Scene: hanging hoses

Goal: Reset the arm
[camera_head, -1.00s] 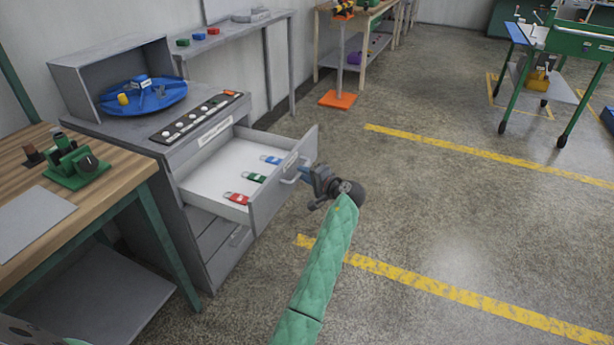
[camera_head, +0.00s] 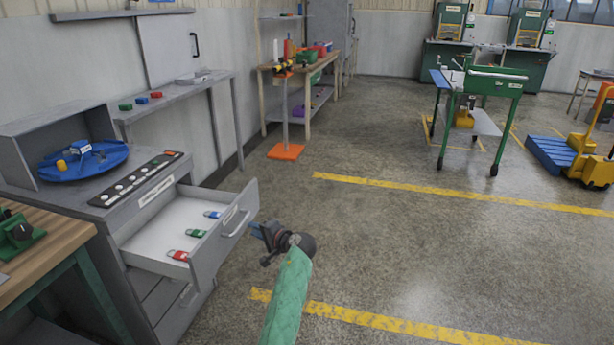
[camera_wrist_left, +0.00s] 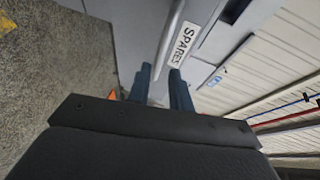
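My left arm, in a green quilted sleeve, reaches up from the bottom of the head view. Its gripper (camera_head: 256,229) is just right of the pulled-out drawer's front and a little apart from the drawer handle (camera_head: 237,222). In the left wrist view the two blue-grey fingers (camera_wrist_left: 160,82) are spread with nothing held between them. The handle bar (camera_wrist_left: 171,38) and a "SPARES" label (camera_wrist_left: 184,46) lie beyond the fingertips. The drawer (camera_head: 228,240) stands open and holds a red tag (camera_head: 178,256), a green tag (camera_head: 196,233) and a blue tag (camera_head: 212,214). My right gripper is not in view.
The grey cabinet (camera_head: 150,205) carries a blue round tray (camera_head: 84,162) and a button panel (camera_head: 137,180). A wooden bench (camera_head: 45,240) is at left. An orange-based stand (camera_head: 286,152) and green cart (camera_head: 480,85) stand farther back.

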